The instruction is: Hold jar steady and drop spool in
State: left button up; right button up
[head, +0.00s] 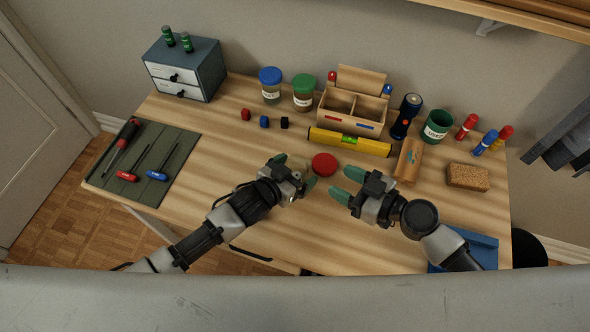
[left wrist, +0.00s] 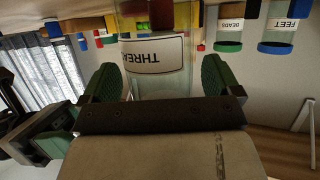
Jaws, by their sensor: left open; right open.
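A clear jar (left wrist: 156,82) with a white label reading "THREA…" shows upside down in the left wrist view, between the two green fingers of my left gripper (left wrist: 158,80). I cannot tell if the fingers touch it. In the head view my left gripper (head: 295,172) is open at the desk's middle, and the clear jar is hard to make out there. A round red lid (head: 324,163) shows just right of the left fingers. My right gripper (head: 345,184) is open and empty, right of the lid. I cannot make out a spool.
Behind stand a blue-lidded jar (head: 270,84), a green-lidded jar (head: 303,92), a wooden caddy (head: 353,107) and a yellow level (head: 349,142). A wooden block (head: 409,160) and a sponge (head: 468,177) lie right. A tool mat (head: 174,171) lies left. The desk's left-middle is clear.

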pick_arm(q)
jog(key=v, duration=1.2)
